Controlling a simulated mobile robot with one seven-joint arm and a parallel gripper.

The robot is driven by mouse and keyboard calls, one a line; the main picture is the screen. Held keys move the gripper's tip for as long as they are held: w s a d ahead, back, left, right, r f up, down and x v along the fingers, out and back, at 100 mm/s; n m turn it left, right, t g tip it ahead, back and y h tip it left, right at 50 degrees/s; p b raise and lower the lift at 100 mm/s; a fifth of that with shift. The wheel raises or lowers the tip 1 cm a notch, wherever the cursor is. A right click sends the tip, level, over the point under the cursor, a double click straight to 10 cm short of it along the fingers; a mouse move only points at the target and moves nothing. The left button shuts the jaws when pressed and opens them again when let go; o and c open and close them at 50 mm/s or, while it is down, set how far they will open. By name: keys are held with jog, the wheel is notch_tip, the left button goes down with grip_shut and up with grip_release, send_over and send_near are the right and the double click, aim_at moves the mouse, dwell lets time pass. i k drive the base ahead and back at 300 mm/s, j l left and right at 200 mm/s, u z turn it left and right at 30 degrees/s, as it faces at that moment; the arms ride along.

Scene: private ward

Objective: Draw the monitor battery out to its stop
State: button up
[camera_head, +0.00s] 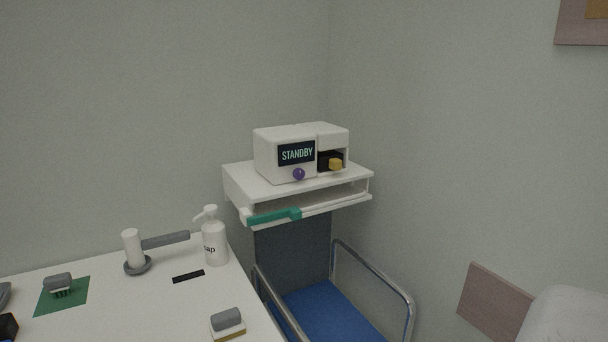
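The white monitor (282,150) stands on a white wall shelf near the room corner. Its dark screen (296,153) reads STANDBY, and a purple knob (299,174) sits below it. The battery (328,160) is a dark block in an open bay at the monitor's right side. A yellow grip (336,165) is on its front, at the bay opening. How far the battery sits inside the bay is hard to tell. My gripper does not show in this view.
The white table (130,310) at left bears a soap bottle (214,240), a white-and-grey holder (133,250) and brushes.

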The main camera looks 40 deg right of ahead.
aim_at(332, 160)
jog(key=l+z, duration=0.35)
jog(key=i+l+z, duration=0.2)
jog(key=l+z, duration=0.15)
jog(key=i+l+z, duration=0.15)
jog(key=l+z, duration=0.2)
